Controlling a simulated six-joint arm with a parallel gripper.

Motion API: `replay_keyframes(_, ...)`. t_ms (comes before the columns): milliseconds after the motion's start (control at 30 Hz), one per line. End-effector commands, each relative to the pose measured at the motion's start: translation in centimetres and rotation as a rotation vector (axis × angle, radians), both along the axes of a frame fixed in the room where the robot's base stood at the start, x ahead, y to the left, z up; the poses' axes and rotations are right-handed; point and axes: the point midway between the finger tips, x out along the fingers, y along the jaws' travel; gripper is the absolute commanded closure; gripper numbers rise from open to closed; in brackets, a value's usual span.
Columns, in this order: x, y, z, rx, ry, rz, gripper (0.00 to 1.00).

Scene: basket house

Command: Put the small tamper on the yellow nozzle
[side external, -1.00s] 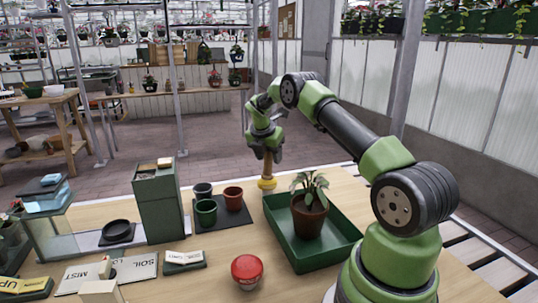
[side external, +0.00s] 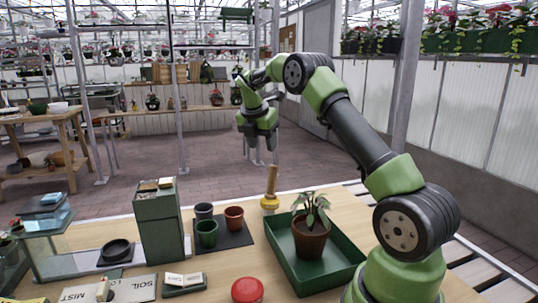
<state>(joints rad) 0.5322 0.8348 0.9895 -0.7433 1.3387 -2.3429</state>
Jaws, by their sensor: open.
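The small tamper (side external: 272,181), a light wooden stick, stands nearly upright with a slight tilt. Its lower end meets the yellow nozzle (side external: 269,203) on the table, just behind the green tray. From this side I cannot tell how far the tamper sits into the nozzle. My gripper (side external: 261,149) is open and empty, fingers pointing down, above the tamper in the picture and apart from it.
A potted plant (side external: 311,235) stands in the green tray (side external: 345,275). Small pots stand on a dark mat (side external: 238,236) to the left, beside a tall green box (side external: 159,220). A red round-topped item (side external: 247,290) is at the front.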

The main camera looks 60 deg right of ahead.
Motion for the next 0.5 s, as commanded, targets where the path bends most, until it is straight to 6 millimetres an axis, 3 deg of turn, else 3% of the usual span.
replay_keyframes(133,0.0,3.0,2.9,0.027,-0.111,-0.103,0.52)
replay_keyframes(267,-1.1,8.5,6.8,0.114,-0.300,-0.319,0.52)
replay_keyframes(400,-4.1,15.1,10.1,0.271,-0.500,-0.614,0.52)
replay_keyframes(500,-7.2,19.3,11.5,0.409,-0.605,-0.838,0.52)
